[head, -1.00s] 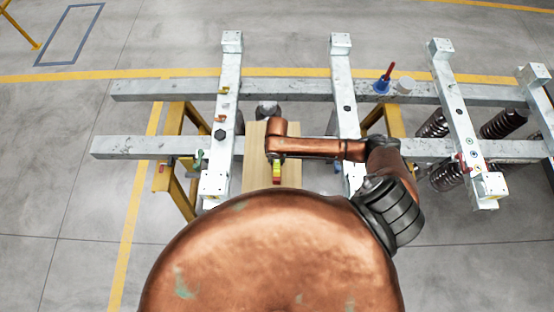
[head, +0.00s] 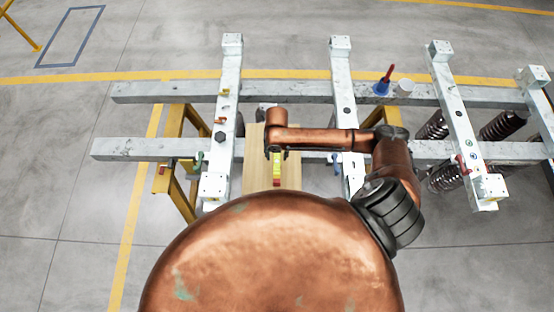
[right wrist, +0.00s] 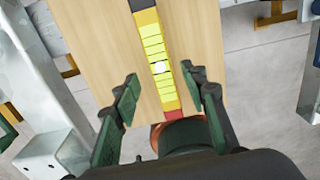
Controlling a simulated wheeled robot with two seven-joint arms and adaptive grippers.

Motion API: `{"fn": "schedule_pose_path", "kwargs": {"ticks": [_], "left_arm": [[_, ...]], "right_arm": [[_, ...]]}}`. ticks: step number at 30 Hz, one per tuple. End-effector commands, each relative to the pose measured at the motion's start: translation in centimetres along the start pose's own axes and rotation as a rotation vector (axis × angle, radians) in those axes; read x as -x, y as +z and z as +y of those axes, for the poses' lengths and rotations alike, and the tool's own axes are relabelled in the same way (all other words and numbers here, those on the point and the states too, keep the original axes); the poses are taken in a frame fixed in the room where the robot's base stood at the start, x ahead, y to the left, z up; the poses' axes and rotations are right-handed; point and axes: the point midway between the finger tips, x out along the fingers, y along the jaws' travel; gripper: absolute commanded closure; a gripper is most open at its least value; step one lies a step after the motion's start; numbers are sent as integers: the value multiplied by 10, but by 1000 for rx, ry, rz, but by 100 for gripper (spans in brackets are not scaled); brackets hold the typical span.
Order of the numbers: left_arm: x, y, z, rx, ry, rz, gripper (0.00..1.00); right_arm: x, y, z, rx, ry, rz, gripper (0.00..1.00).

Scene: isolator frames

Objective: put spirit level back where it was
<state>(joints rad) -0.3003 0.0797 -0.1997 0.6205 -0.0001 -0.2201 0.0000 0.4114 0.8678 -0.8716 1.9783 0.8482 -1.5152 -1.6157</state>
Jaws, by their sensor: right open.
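The spirit level (head: 277,173) is a slim yellow bar lying along a pale wooden board (head: 256,176). In the right wrist view the level (right wrist: 155,45) shows a pale round spot in its middle, a dark far end and a red near end. My right gripper (head: 277,153) is over the board at the level's far part in the head view. In the right wrist view the right gripper (right wrist: 160,78) is open, with one green-padded finger on each side of the level and gaps between. It holds nothing. My left gripper is not in view.
The board lies between two pale metal crossbeams (head: 228,90) (head: 341,90) of a frame on yellow stands (head: 172,165). Dark coil springs (head: 503,123) are at right.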

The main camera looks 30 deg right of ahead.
Motion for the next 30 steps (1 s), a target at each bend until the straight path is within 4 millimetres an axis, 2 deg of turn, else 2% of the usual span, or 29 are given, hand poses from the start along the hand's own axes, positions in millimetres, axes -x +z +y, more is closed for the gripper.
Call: {"fn": "schedule_pose_path", "kwargs": {"ticks": [3, 9, 30], "left_arm": [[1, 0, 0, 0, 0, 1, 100], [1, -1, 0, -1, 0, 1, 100], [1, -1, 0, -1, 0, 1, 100]], "right_arm": [[24, 1, 0, 1, 1, -3, 60], [46, 0, 0, -1, 1, 0, 60], [51, 0, 0, -1, 0, 1, 60]]}}
